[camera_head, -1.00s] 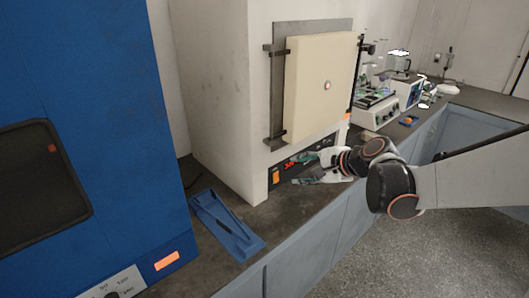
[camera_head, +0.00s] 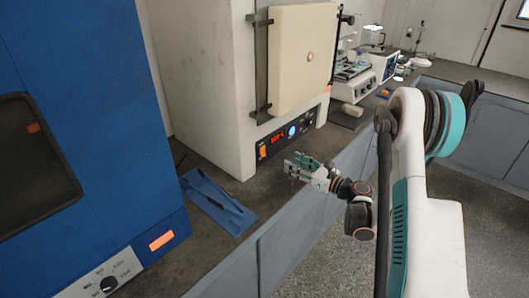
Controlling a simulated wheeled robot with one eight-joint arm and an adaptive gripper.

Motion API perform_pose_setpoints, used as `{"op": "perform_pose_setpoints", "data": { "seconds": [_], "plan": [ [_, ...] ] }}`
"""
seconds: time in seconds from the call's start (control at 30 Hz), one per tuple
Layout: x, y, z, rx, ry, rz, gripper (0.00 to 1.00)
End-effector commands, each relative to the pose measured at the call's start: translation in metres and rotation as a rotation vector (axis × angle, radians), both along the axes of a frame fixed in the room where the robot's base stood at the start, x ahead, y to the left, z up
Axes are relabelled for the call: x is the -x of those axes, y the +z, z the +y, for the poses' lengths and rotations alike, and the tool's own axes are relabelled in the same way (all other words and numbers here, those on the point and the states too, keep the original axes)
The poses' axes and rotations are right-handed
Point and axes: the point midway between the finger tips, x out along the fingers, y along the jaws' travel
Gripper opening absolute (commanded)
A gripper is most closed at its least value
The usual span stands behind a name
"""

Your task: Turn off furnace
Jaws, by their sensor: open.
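The furnace (camera_head: 203,85) is a large pale box on the bench with a cream door (camera_head: 300,62) on its front. The door looks shut. Below the door is a dark control panel (camera_head: 285,136) with a red lit display (camera_head: 278,137), a blue round element (camera_head: 292,131), dark knobs, and an orange switch (camera_head: 263,152) at its left end. My gripper (camera_head: 295,165) is open and empty, in front of and below the panel, over the bench's front part. It is apart from the panel and right of the orange switch.
A blue tray-like holder (camera_head: 215,200) lies on the bench left of my gripper. A big blue machine (camera_head: 90,110) with an orange lit switch (camera_head: 161,240) stands at the left. Lab devices (camera_head: 362,80) stand along the bench at the back right.

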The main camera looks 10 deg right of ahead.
Motion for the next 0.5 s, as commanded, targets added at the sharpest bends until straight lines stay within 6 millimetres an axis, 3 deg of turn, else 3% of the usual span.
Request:
{"op": "perform_pose_setpoints", "data": {
  "seconds": [0.23, 0.5],
  "plan": [
    [-0.012, -0.004, 0.008, -0.019, 0.0, 0.003, 0.42],
    [-0.053, -0.005, 0.039, -0.017, 0.002, 0.002, 0.42]
  ]
}}
